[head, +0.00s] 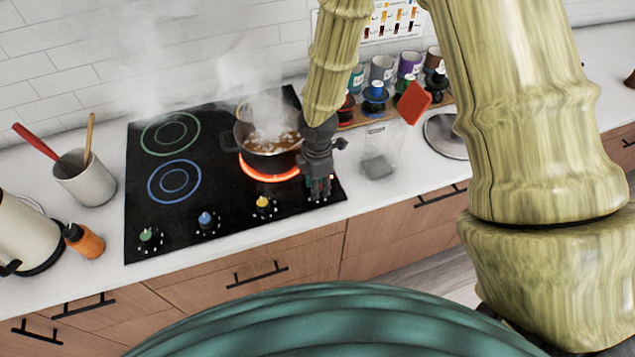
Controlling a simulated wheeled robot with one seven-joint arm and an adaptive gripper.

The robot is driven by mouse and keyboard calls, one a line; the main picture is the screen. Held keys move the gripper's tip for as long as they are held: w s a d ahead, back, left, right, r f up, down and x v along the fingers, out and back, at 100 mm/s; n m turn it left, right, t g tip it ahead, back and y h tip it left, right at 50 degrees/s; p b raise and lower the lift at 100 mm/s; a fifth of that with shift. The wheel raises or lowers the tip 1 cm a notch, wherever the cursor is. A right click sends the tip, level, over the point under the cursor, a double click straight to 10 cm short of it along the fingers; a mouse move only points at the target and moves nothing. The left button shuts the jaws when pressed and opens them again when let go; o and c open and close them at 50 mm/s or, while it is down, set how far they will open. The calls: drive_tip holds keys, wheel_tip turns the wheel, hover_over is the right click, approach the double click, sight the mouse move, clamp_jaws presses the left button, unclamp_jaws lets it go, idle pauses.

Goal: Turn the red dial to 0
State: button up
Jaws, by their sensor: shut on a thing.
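My gripper (319,187) points down at the front right of the black cooktop (199,213), over the spot at the right end of the dial row. It is shut on the red dial, which it hides almost wholly, so I cannot read the dial's setting. The burner behind it glows red-orange (262,175) under a dark pot (264,158) of bubbling food. The pot stands just left of and behind my gripper.
Green (146,235), blue (206,219) and yellow (264,204) dials line the cooktop's front to the left. A clear container (379,160) stands close on the right. Steam rises from the pot. Mugs (382,70) and a utensil crock (86,181) stand farther off.

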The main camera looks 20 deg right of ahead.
drive_tip(key=shift+n, duration=0.3)
drive_tip(key=o, duration=1)
wheel_tip(320, 180, up, 12)
idle(0.4)
idle(0.5)
